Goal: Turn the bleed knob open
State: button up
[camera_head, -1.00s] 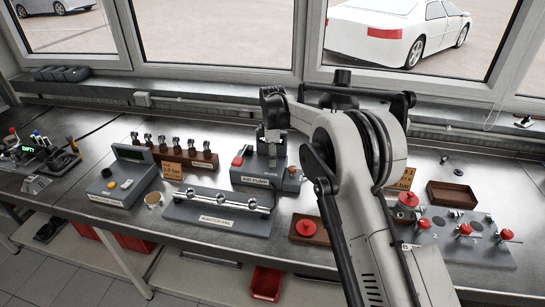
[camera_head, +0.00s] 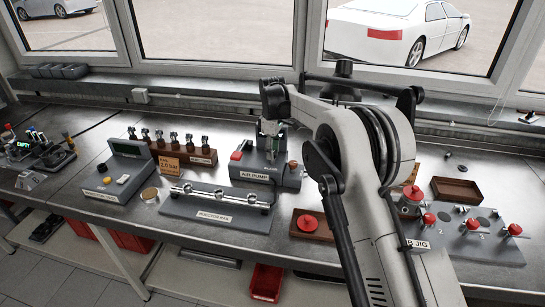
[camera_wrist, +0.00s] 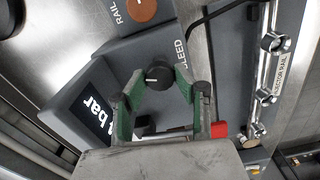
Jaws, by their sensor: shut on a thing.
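The air pump (camera_head: 262,175) is a grey block with a label on the bench, at the middle of the head view. In the wrist view its bleed knob (camera_wrist: 158,75) is a round black knob with a white pointer line, beside the word BLEED. My gripper (camera_head: 270,140) points down over the pump. In the wrist view the green fingers of my gripper (camera_wrist: 160,73) stand on both sides of the knob, shut on it. The lit bar display (camera_wrist: 97,114) is beside the knob, partly covered.
The injector rail (camera_head: 218,205) lies in front of the pump. A grey console (camera_head: 123,172) and an orange pressure card (camera_head: 170,167) stand to the left. A wooden tray with a red cap (camera_head: 309,224) is to the right, and a jig with red knobs (camera_head: 470,240) is farther right.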

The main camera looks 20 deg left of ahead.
jog(key=m+b, duration=0.2)
jog(key=m, duration=0.1)
jog(key=shift+f+m+b, duration=0.15)
jog(key=shift+m+b, duration=0.15)
jog(key=shift+m, duration=0.1)
jog(key=m+b, duration=0.1)
jog(key=m, duration=0.2)
jog(key=shift+m+b, duration=0.3)
jog(key=shift+b, duration=0.1)
jog(key=m+b, duration=0.2)
jog(key=m, duration=0.4)
jog(key=shift+r+m, duration=0.2)
jog(key=shift+m, duration=0.1)
jog(key=o, duration=1.1)
notch_tip(320, 180, up, 12)
